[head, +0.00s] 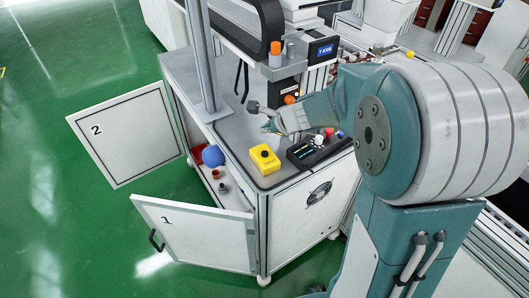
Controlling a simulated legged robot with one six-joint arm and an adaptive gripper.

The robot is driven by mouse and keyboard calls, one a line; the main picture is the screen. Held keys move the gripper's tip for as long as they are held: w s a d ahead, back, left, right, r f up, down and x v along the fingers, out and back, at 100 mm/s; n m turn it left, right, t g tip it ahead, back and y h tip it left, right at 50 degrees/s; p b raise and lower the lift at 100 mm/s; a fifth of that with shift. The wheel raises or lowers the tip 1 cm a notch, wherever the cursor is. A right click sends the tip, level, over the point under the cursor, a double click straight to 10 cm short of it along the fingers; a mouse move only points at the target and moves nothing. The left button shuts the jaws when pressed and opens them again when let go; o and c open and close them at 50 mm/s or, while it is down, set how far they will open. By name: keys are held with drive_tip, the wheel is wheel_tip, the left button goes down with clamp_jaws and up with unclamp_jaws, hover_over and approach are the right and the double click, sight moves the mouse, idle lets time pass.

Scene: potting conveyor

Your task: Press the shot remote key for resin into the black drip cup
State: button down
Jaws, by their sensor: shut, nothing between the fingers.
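My gripper (262,117) is shut and empty. It is behind the yellow box, apart from it, and appears to be above the worktop. The resin dispensing head seems to be the dark block with an orange part (290,97) just behind my gripper. I cannot make out the black drip cup; my arm and gripper hide part of that area.
A black control panel (303,153) with a small screen and coloured knobs stands right of the yellow box. A metal post (203,60) rises at the worktop's left. Cabinet doors 1 (195,232) and 2 (122,135) hang open, showing a blue round object (213,156). Green floor is clear at left.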

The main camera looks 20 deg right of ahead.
sight(266, 153)
drive_tip(key=shift+f, duration=3.4)
drive_tip(key=shift+f, duration=0.3)
drive_tip(key=shift+s+f, duration=0.1)
drive_tip(key=shift+f, duration=0.4)
drive_tip(key=shift+r, duration=0.95)
drive_tip(key=shift+r, duration=2.5)
